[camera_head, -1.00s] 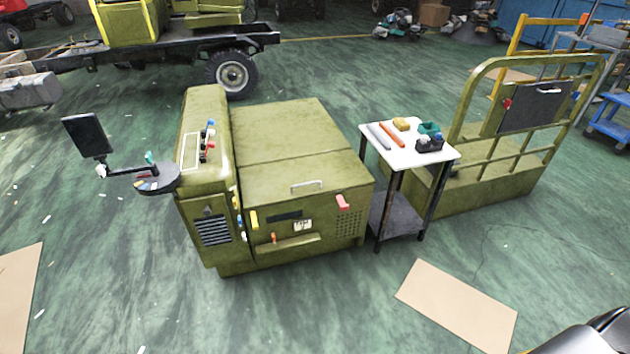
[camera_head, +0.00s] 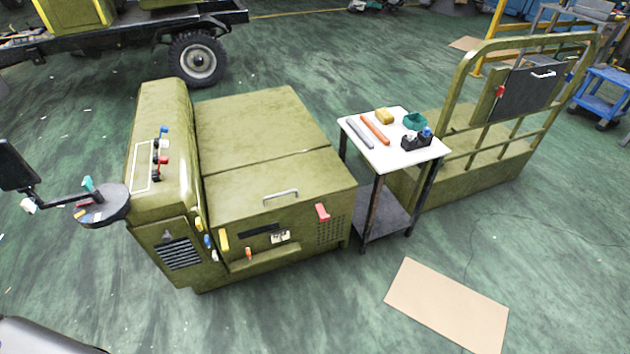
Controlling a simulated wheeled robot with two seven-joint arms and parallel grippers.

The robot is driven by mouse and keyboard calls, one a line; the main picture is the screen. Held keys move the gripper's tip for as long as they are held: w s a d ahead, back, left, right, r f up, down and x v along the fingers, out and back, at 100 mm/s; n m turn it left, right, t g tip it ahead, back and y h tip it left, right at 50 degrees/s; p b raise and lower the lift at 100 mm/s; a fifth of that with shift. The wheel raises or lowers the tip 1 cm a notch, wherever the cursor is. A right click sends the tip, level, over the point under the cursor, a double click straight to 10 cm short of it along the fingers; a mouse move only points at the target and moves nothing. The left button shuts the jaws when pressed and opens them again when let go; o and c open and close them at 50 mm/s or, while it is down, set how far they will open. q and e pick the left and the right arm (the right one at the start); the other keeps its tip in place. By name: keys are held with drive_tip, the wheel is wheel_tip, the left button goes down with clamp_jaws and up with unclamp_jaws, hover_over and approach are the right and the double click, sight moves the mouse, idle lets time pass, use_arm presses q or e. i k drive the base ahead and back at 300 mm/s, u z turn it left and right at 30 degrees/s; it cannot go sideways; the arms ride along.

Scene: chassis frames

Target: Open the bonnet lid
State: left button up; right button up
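The bonnet lid (camera_head: 250,172) is the olive-green top panel of the chassis housing (camera_head: 275,240). It lies flat and looks closed, with a seam across it. A pale bar handle (camera_head: 281,194) sits on the lid near its front edge. A red-pink latch-like tab (camera_head: 322,212) and a yellow tab (camera_head: 223,240) are on the front face below the lid. Neither of my grippers is in view, so I cannot see whether they are open or shut. Only a grey rounded piece, likely part of my arm, shows at the bottom left corner.
A small white-topped table (camera_head: 378,156) with tools stands right of the housing. A green railed frame (camera_head: 490,150) stands beyond it. A cardboard sheet (camera_head: 447,305) lies on the floor at front right. A round tray on an arm (camera_head: 105,207) juts out at left.

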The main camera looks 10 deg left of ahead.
sight(238, 195)
drive_tip(key=u, duration=0.05)
drive_tip(key=i, duration=1.25)
drive_tip(key=u, duration=0.6)
